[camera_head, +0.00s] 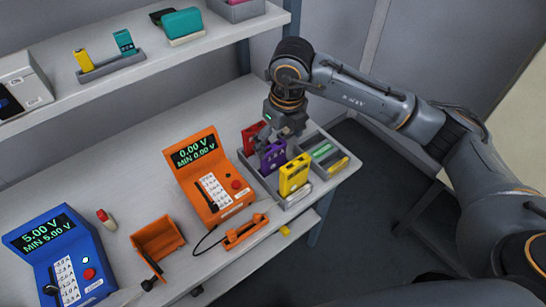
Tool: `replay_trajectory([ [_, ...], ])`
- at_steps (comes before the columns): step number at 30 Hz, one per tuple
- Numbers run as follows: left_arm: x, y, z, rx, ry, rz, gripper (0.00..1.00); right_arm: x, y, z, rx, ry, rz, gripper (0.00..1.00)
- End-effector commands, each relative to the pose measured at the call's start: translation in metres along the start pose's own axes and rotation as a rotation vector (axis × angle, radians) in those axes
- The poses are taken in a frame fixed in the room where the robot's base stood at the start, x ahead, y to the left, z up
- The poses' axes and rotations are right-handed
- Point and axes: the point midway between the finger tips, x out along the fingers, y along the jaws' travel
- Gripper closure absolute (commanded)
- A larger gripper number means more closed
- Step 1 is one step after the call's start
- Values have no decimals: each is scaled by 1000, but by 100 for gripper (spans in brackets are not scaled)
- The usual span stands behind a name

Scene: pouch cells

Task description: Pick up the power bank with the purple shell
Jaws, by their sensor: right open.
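The power bank with the purple shell (273,157) stands in a grey sectioned tray (257,179) at the right end of the table. A red power bank (252,138) is behind it and a yellow one (294,176) is in front of it. My right gripper (284,134) is open and points down, right above the purple power bank, its fingers close to the top. Whether the fingers touch it cannot be told. My left gripper is not in view.
An orange tester (207,178) reading 0.00 V stands left of the tray. A blue tester (62,258) reading 5.00 V, an orange open holder (158,240) and an orange cabled clamp (245,232) share the table (130,188). A shelf (150,66) runs above the back.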

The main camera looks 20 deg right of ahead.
Motion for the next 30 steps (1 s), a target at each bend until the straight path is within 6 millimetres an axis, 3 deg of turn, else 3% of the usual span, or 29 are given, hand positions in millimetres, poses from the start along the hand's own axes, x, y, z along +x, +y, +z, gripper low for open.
replay_trajectory([
  [5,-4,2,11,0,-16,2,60,22,0,0,-1,1,1,9],
  [11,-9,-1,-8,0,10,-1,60,36,3,4,-1,3,2,9],
  [15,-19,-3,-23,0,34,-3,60,56,6,10,-1,3,3,9],
  [18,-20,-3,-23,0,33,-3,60,71,6,9,-1,3,3,9],
  [27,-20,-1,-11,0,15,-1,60,79,5,10,-2,-1,2,9],
  [28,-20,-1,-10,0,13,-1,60,79,5,10,-2,-1,3,12],
  [30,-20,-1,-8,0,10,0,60,78,5,10,-2,-1,3,26],
])
